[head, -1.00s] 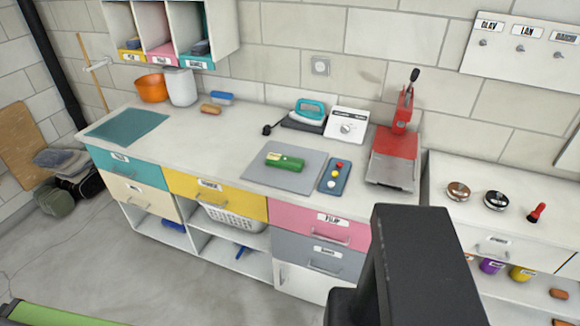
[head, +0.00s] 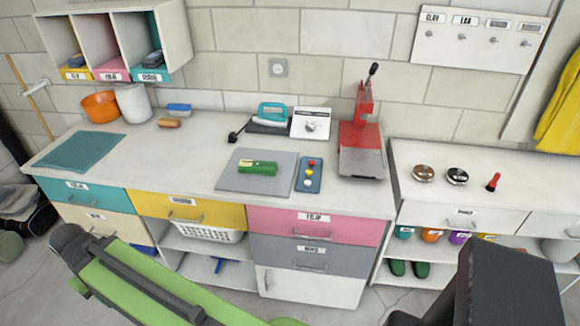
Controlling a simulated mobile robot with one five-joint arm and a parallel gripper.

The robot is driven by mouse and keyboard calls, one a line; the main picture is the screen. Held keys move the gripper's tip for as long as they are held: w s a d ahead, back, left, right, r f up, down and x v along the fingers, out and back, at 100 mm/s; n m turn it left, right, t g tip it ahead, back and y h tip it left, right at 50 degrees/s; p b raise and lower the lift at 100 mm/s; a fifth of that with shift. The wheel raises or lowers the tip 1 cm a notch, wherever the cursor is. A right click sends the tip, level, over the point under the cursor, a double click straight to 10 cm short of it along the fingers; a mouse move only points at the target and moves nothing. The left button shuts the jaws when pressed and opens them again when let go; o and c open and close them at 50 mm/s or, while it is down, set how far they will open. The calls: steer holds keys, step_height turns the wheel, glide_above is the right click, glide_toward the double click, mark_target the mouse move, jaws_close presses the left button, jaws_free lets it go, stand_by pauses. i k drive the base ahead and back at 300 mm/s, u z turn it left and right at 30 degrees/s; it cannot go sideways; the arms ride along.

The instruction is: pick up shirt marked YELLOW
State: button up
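I cannot make out a shirt with the word YELLOW on it. A yellow garment or cloth (head: 562,118) hangs at the right edge in the head view, cut off by the frame; no marking on it shows. Folded dark cloth lies in the wall cubbies (head: 120,45) at the upper left, in the right-hand compartment. A pile of folded cloth (head: 18,200) is on the floor at the left edge. My green arm link crosses the lower left, but my gripper's fingers are not in view.
A long counter (head: 190,150) with drawers holds a teal mat (head: 80,152), an orange bowl (head: 100,107), an iron (head: 272,113), a grey mat (head: 235,183) with a green object and a red press (head: 362,125). A second white cabinet (head: 460,205) stands to its right.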

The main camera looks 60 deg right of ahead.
mark_target(260, 168)
steer(key=z, duration=0.2)
steer(key=i, duration=1)
steer(key=u, duration=0.05)
